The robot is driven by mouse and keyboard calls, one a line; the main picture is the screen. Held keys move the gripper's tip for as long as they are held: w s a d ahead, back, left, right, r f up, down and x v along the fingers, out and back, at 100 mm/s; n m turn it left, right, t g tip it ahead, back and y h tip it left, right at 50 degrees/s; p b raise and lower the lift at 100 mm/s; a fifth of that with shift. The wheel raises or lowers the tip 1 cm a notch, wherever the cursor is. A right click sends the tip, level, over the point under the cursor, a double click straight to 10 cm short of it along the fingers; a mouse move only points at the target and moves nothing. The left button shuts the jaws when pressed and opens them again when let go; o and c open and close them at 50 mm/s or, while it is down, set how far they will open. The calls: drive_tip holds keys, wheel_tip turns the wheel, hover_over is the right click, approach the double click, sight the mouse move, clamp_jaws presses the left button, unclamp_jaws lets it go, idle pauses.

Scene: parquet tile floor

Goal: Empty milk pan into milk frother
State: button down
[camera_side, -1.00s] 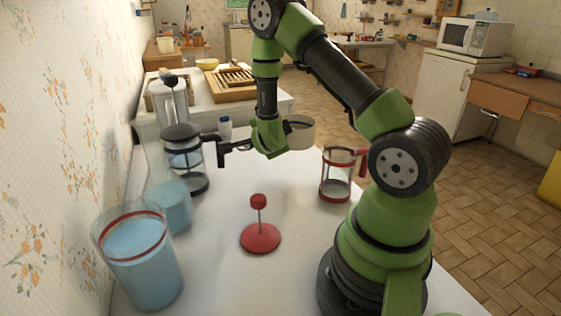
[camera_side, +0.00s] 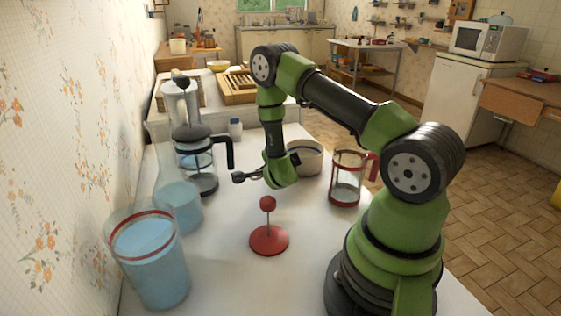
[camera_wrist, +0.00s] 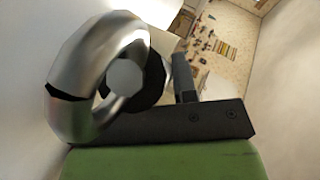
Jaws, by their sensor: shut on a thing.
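The milk pan (camera_side: 305,160), pale with a dark band inside its rim, is roughly upright just behind and left of the frother; whether it touches the table I cannot tell. My gripper (camera_side: 289,164) is shut on its handle (camera_side: 246,177), whose end sticks out left. The handle's metal loop (camera_wrist: 66,90) fills the left of the wrist view, beside my dark jaw (camera_wrist: 183,80). The pan's contents are hidden. The milk frother (camera_side: 345,192) is a clear jug with red bands and red handle, standing open. Its likely red plunger lid (camera_side: 268,241) stands apart in front.
A black-lidded glass press (camera_side: 197,165) stands at left. Blue-filled glass vessels (camera_side: 150,265) line the wall side. The white table (camera_side: 215,275) is bare around the red lid.

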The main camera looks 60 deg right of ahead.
drive_tip(key=c, duration=0.9)
unclamp_jaws()
drive_tip(key=shift+f, duration=0.1)
drive_tip(key=a+r+n+t+y, duration=0.4)
drive_tip(key=a+r+n+y, duration=0.6)
drive_tip(key=a+r, duration=1.1)
drive_tip(key=s+a+r+n+g+y, duration=0.1)
drive_tip(key=s+a+r+n+y, duration=0.1)
drive_tip(key=s+n, duration=0.4)
drive_tip(key=s+a+r+n+g+y, duration=0.1)
drive_tip(key=s+a+r+n+y, duration=0.1)
drive_tip(key=s+n, duration=0.4)
drive_tip(key=shift+s+a+r, duration=0.3)
drive_tip(key=shift+s+r, duration=0.35)
drive_tip(key=shift+s, duration=0.6)
